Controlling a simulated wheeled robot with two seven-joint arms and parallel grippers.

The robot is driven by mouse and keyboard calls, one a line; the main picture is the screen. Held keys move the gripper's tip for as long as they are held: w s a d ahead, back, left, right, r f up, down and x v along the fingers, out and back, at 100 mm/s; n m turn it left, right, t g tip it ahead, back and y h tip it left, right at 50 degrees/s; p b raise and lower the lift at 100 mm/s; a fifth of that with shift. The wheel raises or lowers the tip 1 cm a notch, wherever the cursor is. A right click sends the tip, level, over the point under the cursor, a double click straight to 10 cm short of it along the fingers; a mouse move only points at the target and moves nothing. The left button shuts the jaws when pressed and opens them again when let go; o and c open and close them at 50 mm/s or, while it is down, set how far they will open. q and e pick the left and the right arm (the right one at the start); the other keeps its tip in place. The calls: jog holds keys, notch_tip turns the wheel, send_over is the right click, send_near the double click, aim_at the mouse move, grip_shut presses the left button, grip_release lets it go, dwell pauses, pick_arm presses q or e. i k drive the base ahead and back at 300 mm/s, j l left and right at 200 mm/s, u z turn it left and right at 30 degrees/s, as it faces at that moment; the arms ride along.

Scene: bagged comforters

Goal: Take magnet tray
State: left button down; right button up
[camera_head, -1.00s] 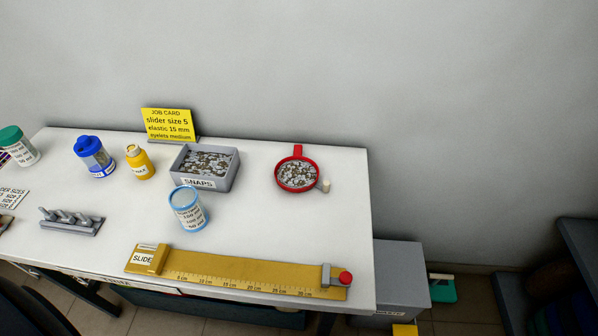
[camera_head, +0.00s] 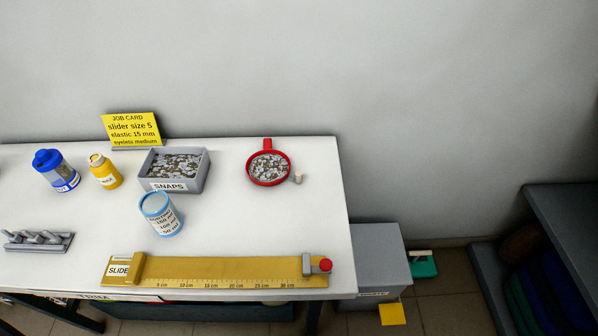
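A round red tray with a short handle (camera_head: 267,146) lies on the white table near its back right; it looks like the magnet tray. It is filled with small metallic pieces (camera_head: 268,168). Its handle points to the back wall. Neither of my grippers shows in the head view.
A small pale peg (camera_head: 297,178) stands beside the red tray. A grey SNAPS box (camera_head: 172,187), a blue-rimmed cup (camera_head: 160,216), a yellow bottle (camera_head: 105,172) and a blue-lidded jar (camera_head: 56,171) stand to the left. A yellow ruler (camera_head: 215,271) lies along the front. Grey box (camera_head: 375,262) stands beside the table.

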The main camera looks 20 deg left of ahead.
aim_at(268, 167)
jog(key=k+j+z, duration=0.1)
jog(key=j+z, duration=0.25)
jog(key=k+j+z, duration=0.1)
jog(key=j+z, duration=0.15)
jog(key=z, duration=0.15)
jog(key=k+j+z, duration=0.2)
jog(key=z, duration=0.15)
jog(key=j, duration=0.1)
